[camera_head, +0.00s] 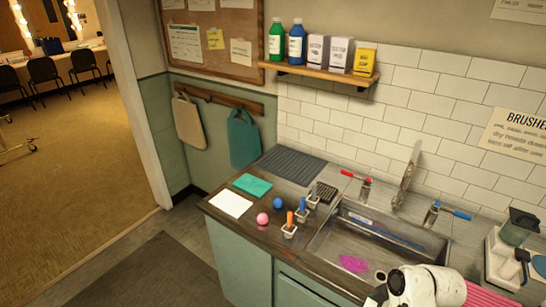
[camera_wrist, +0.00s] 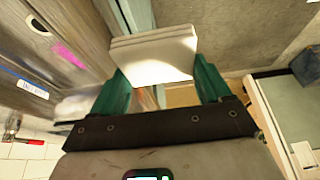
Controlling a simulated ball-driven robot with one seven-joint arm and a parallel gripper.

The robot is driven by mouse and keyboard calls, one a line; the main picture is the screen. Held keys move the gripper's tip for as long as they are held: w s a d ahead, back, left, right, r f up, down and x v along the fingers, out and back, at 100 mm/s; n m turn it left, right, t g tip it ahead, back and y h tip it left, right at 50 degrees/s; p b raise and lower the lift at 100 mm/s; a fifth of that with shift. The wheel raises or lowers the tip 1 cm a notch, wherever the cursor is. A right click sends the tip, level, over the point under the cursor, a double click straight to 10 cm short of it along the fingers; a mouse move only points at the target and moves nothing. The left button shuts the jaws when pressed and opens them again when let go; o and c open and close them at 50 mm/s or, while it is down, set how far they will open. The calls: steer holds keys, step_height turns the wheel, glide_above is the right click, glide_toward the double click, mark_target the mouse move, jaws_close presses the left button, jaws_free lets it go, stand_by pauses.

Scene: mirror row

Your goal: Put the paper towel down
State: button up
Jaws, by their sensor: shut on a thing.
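The paper towel (camera_wrist: 155,48) is a white folded stack with several layers at its edge. In the wrist view it sits at the top middle, between the two teal fingers of my gripper (camera_wrist: 158,72). My gripper is shut on its near part, and the far part sticks out beyond the fingertips.
The sink (camera_head: 375,240) holds a pink patch (camera_head: 353,263). On the dark counter are a white flat sheet (camera_head: 231,203), a teal cloth (camera_head: 252,185), a pink ball (camera_head: 262,219), a blue ball (camera_head: 278,203) and small white holders (camera_head: 289,231). A grey ribbed mat (camera_head: 291,164) lies behind.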

steer(key=shift+s+a+f+m+b, duration=0.15)
steer(key=shift+s+f+m+b, duration=0.2)
steer(key=shift+s+f, duration=0.35)
steer(key=shift+s+a+f+m, duration=0.1)
steer(key=shift+a+f+m, duration=0.05)
steer(key=shift+m, duration=0.2)
steer(key=shift+s+a+f+m+t+h+b, duration=0.35)
steer(key=shift+s+f+m+b, duration=0.1)
steer(key=shift+m, duration=0.15)
steer(key=s+a+f+m+t+h+b, duration=0.1)
steer(key=s+a+f+m+h+b, duration=0.2)
steer(key=m, duration=0.5)
steer(key=shift+s+a+f+b, duration=0.35)
steer(key=shift+s+f, duration=0.3)
steer(key=shift+f, duration=0.3)
